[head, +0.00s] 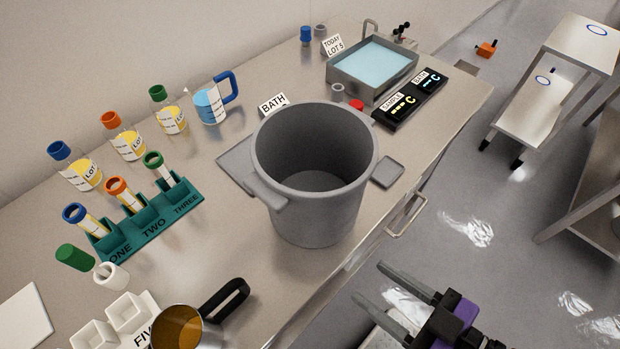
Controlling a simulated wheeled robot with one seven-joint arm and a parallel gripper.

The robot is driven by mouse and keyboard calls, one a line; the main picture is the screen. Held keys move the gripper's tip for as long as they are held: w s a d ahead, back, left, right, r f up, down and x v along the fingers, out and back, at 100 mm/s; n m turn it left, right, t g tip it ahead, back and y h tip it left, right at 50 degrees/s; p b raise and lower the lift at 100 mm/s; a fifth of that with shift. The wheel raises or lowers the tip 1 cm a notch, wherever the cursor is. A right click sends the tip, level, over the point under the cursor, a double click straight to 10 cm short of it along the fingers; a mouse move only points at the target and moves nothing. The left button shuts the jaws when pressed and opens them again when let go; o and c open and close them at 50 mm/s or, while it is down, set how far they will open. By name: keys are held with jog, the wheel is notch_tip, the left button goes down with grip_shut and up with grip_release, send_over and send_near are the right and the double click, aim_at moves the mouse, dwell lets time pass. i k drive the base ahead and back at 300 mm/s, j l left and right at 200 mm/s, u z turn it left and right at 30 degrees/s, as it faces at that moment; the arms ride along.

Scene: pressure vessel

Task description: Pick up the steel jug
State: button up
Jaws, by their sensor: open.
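The steel jug (203,336) stands at the bottom edge of the view, partly cut off. It holds amber liquid, and its black handle (226,298) points up and to the right. My gripper (369,281) is at the lower right, beyond the bench's front edge and to the right of the jug. Its two grey fingers are apart with nothing between them, and they are clear of the jug.
A large grey pot (315,215) stands mid-bench, above and right of the jug. White cups (127,312) stand close to the jug's left. A teal tube rack (150,222) is farther left. A water bath (345,85) stands at the far end.

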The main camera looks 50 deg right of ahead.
aim_at(180, 326)
jog(key=u, duration=0.65)
